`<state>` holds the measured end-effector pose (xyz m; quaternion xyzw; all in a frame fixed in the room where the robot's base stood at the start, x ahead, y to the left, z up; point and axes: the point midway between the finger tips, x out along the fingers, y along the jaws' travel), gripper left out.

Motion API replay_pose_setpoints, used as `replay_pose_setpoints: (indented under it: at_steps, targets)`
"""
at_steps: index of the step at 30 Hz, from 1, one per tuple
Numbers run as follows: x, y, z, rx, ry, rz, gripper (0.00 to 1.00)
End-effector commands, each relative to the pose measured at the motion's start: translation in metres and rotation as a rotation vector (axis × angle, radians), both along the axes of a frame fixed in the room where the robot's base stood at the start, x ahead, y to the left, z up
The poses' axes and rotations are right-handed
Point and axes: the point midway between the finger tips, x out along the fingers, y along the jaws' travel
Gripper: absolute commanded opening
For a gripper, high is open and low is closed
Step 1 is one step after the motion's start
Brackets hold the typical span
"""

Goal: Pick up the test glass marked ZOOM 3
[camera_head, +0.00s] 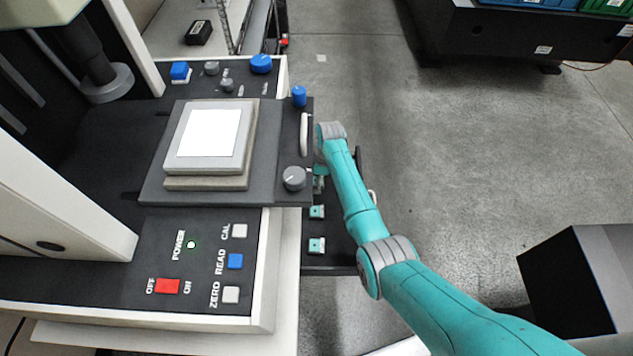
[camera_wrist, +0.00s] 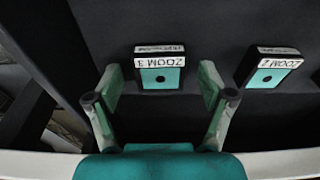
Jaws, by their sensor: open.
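The test glass marked ZOOM 3 (camera_wrist: 159,68) shows in the wrist view as a small teal block with a dark round spot and a white label that reads upside down. It sits in a dark drawer. My gripper (camera_wrist: 161,85) is open, one finger on each side of this glass, with a gap on both sides. I cannot tell whether the fingertips are down at the glass's height. A glass marked ZOOM 2 (camera_wrist: 271,67) sits to its right. In the head view my arm hides part of the drawer, and the labels cannot be read there.
The open drawer (camera_head: 335,258) juts out beside the measuring machine; two teal glasses, a nearer one (camera_head: 317,245) and a farther one (camera_head: 317,212), show in it. The machine's stage (camera_head: 283,150) with knobs and a handle overhangs close by.

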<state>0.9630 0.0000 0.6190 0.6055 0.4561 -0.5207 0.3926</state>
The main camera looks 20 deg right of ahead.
Motion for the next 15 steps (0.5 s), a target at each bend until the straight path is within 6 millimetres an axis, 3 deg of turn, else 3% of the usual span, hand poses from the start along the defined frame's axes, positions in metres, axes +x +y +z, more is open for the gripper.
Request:
replay_pose_setpoints:
  at_steps: [4, 12, 15]
  targets:
    - [0.0, 0.0, 0.0002, 0.0, 0.0, 0.0, 0.81]
    - [-0.0002, -0.0001, 0.0001, 0.0, 0.0, 0.0, 0.15]
    - [-0.0001, -0.0001, 0.0003, 0.0, 0.0, 0.0, 0.14]
